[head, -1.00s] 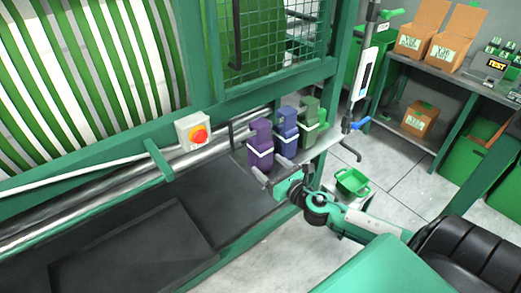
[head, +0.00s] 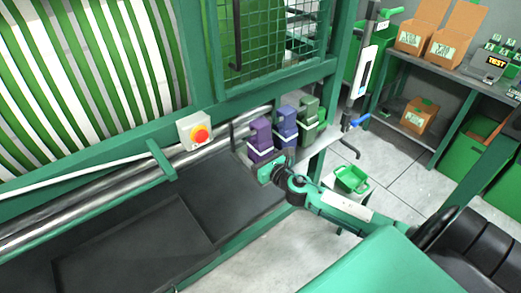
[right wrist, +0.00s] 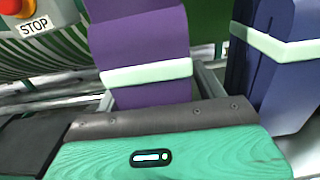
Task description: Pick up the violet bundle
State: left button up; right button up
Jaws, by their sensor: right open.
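The violet bundle (head: 260,134) stands upright with a pale band around it, at the left end of a row of bundles on a shelf. My right gripper (head: 258,156) is open and right up against its near side in the head view. In the right wrist view, the violet bundle (right wrist: 140,45) fills the space ahead of the palm, with a grey finger on each side of its lower part. The fingertips are partly hidden, and I cannot tell whether they touch it. My left gripper is not in view.
A blue bundle (head: 286,124) stands close to the right of the violet one, with a green bundle (head: 308,114) beyond it. A stop button box (head: 195,132) is on the frame to the left. A green basket (head: 351,180) sits to the right, lower down.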

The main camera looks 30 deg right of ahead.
jog(key=c, duration=1.1)
jog(key=shift+c, duration=0.3)
jog(key=shift+r, duration=0.15)
